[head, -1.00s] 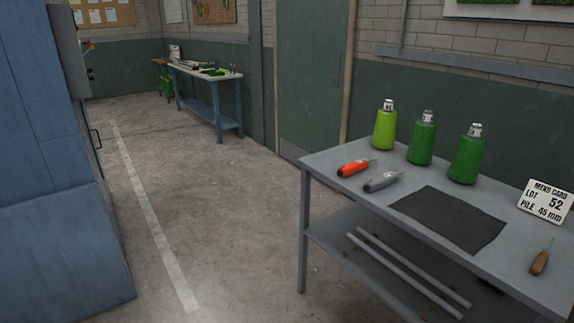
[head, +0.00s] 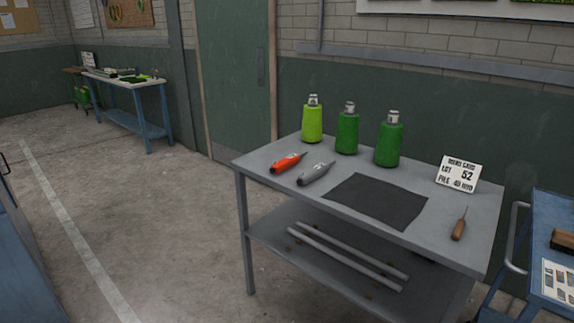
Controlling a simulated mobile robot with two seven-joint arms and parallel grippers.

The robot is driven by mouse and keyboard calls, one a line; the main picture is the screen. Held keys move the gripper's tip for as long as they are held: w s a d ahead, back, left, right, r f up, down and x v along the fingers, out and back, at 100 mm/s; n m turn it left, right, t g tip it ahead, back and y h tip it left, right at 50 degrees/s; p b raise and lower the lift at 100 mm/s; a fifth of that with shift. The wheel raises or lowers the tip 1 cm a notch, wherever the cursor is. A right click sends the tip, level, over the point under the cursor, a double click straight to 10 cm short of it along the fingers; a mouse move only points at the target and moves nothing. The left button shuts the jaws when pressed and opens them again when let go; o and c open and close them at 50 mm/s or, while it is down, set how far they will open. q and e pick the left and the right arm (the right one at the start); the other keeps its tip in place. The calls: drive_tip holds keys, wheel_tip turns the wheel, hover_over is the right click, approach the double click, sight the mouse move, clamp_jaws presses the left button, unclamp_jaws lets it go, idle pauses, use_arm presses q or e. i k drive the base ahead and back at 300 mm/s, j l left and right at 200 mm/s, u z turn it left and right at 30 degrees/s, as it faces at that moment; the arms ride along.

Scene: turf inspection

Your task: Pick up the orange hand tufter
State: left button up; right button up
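The orange hand tufter (head: 287,163) lies on the left part of the grey table (head: 290,198), its thin metal tip pointing up and to the right. A grey hand tufter (head: 314,174) of similar shape lies just in front and to the right of it, apart from it. Nothing covers the orange tufter. Neither of my grippers shows in the head view.
Green yarn cones (head: 347,131) stand behind the tufters. A dark mat (head: 376,199), a wood-handled awl (head: 459,226) and a lot card (head: 458,174) lie or stand to the right. Rods (head: 350,257) lie on the lower shelf. A blue cart (head: 553,225) stands at right.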

sight(281, 166)
drive_tip(key=z, duration=0.8)
drive_tip(key=i+j+z, duration=0.15)
drive_tip(key=j+z, duration=0.35)
drive_tip(key=i+j+z, duration=0.1)
drive_tip(key=j+z, duration=0.4)
drive_tip(key=k+j+z, duration=0.1)
drive_tip(key=j+z, duration=0.35)
drive_tip(key=j, duration=1.05)
drive_tip(key=k+j+z, duration=0.15)
drive_tip(key=j, duration=0.45)
